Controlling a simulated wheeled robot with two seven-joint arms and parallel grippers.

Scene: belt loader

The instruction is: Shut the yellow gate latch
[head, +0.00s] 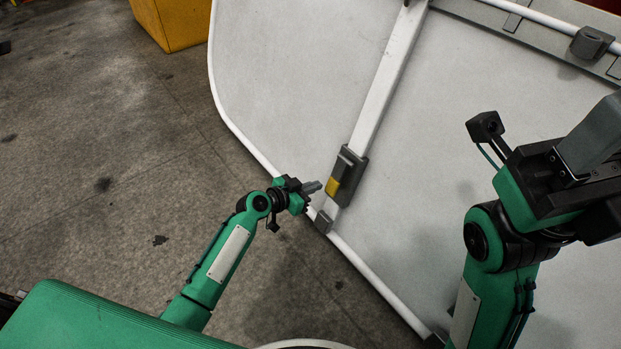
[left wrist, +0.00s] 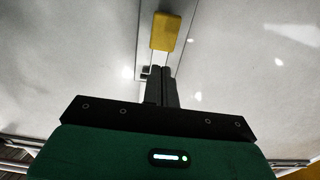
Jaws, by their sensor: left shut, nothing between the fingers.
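The yellow gate latch (head: 333,187) sits at the lower end of a grey housing (head: 350,164) on the white upright bar of the gate panel. A small grey catch (head: 323,222) is below it near the panel's white rim. My left gripper (head: 315,187) is shut and empty, its fingertips just left of the yellow latch. In the left wrist view the shut fingers (left wrist: 161,88) point toward the yellow latch (left wrist: 165,31), which shows beyond their tips. I cannot tell whether they touch it. My right arm is at the right; its fingertips are not clearly seen.
The large white panel (head: 270,70) with a tubular rim fills the middle and right. A yellow bin (head: 175,22) stands at the top left on the grey concrete floor (head: 90,130). The floor left of the panel is mostly clear. A dark grey clamp (head: 591,42) sits at the upper right.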

